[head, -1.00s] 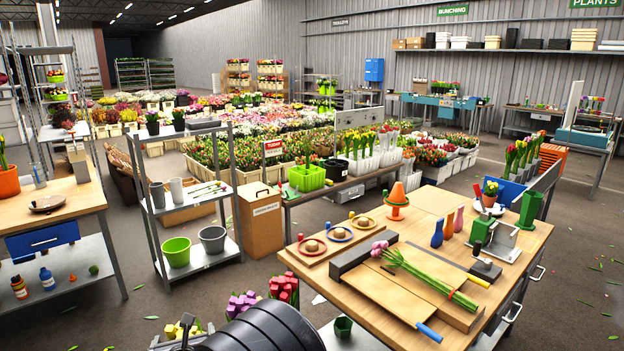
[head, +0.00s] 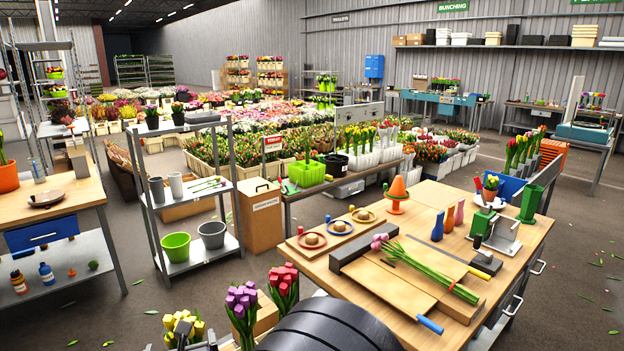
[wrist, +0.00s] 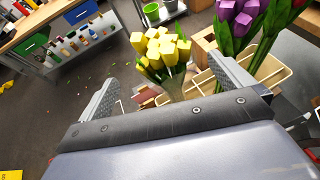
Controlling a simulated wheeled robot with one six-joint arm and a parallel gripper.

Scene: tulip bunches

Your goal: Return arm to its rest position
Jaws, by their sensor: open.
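My gripper (wrist: 168,84) shows in the wrist view with its two fingers spread wide and nothing held between them. It points at yellow tulips (wrist: 160,48), which stand beyond the fingers. Purple tulips (wrist: 240,14) and a part of some red ones are to their right. Yellow (head: 182,325), purple (head: 242,297) and red tulips (head: 284,281) stand left of the arm. A tied bunch of pink tulips (head: 425,264) lies on the wooden bench (head: 515,257).
A grey metal shelf (head: 190,195) with two buckets stands behind the tulips. Another bench (head: 60,199) is at the far left. Floor between the shelf and left bench is mostly clear.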

